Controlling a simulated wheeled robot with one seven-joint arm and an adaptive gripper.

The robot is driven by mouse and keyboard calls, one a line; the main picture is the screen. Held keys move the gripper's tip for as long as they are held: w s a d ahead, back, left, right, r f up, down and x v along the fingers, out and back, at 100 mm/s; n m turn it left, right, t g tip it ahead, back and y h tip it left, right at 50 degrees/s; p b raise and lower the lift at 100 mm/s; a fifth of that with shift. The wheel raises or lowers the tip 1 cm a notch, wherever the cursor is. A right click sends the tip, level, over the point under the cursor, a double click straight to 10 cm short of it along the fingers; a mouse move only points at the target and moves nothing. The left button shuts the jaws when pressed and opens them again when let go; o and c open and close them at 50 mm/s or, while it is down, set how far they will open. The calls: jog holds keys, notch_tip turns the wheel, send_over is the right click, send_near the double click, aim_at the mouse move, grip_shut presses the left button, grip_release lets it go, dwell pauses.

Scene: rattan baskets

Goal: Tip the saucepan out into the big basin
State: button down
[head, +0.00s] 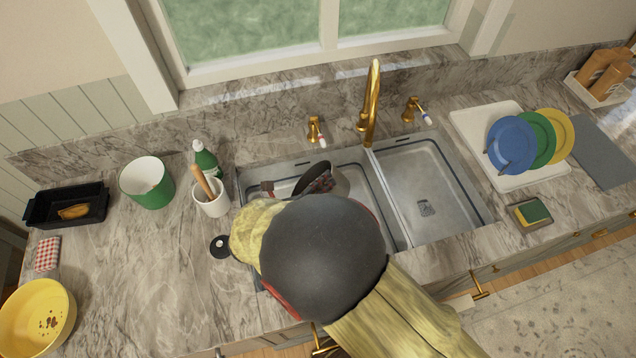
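The double sink is in the middle of the head view. Its left basin (350,164) looks the larger one and is mostly covered by my arm. The right basin (425,190) looks empty. I cannot tell whether these belong to the saucepan. I cannot make out the saucepan for certain, nor whether the fingers are open or shut.
Left of the sink stand a white crock (210,200), a green bottle (206,160), a green pot (147,183), a black tray (40,212) and a yellow bowl (20,310) with brown bits. Behind is a gold faucet (371,100). Right are a plate rack (478,125) and a sponge (531,213).

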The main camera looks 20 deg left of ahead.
jog(key=d+m+y+b, duration=0.1)
jog(key=d+m+b, duration=0.1)
jog(key=b, duration=0.1)
jog(key=shift+d+f+b, duration=0.15)
jog(key=shift+f+b, duration=0.05)
jog(key=shift+b, duration=0.1)
jog(key=d+m+y+b, duration=0.1)
jog(key=b, duration=0.1)
jog(key=d+f+m+y+b, duration=0.1)
jog(key=m+b, duration=0.1)
jog(key=shift+w+f+g, duration=0.1)
jog(key=shift+g, duration=0.3)
jog(key=shift+d+f+m+y+b, duration=0.2)
jog(key=shift+d+m+y+b, duration=0.25)
jog(key=shift+b, duration=0.8)
jog(key=shift+d+m+y+b, duration=0.1)
jog(key=shift+m+y+b, duration=0.15)
jog(key=shift+b, duration=0.35)
jog(key=shift+w+d, duration=0.1)
